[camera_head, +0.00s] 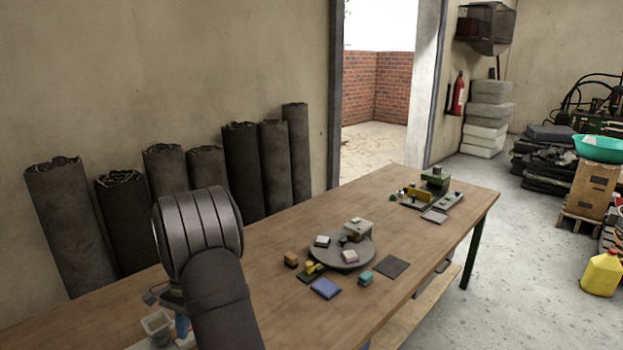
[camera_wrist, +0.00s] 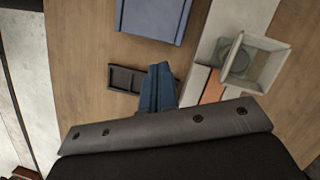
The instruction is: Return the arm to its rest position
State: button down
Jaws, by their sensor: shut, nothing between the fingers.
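My gripper's blue fingers (camera_wrist: 160,70) are together and empty in the wrist view. They point at the wooden table (camera_wrist: 85,60), beside a small dark two-part tray (camera_wrist: 124,79). How high the fingers are above the table is hard to tell. In the head view my arm stands at the lower left over the near part of the table (camera_head: 440,235). A bit of the blue gripper (camera_head: 182,326) shows beside the arm link; the rest is hidden.
In the wrist view a blue panel (camera_wrist: 152,17) lies ahead and a pale open box (camera_wrist: 251,62) stands to the right. A round grey platter (camera_head: 343,259) with several blocks is mid-table. Dark rolls (camera_head: 240,165) lean on the wall behind. The table's right front is mostly clear.

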jog(key=a+v, duration=0.1)
jog(key=v, duration=0.7)
jog(key=s+a+r+n+t+h, duration=0.1)
jog(key=s+a+r+n+t, duration=0.1)
jog(key=s+n, duration=0.7)
jog(key=shift+s+a+r+n+t, duration=0.3)
jog(key=shift+a+r+n+t, duration=0.1)
jog(key=shift+a+r+n, duration=0.45)
jog(key=w+d+f+m+g+y, duration=0.1)
jog(key=w+d+f+m+g, duration=0.3)
jog(key=w+m, duration=0.65)
notch_tip(320, 180, down, 5)
jog(key=s+t, duration=0.1)
jog(key=s, duration=0.1)
jog(key=shift+s+f, duration=0.2)
jog(key=shift+s, duration=0.2)
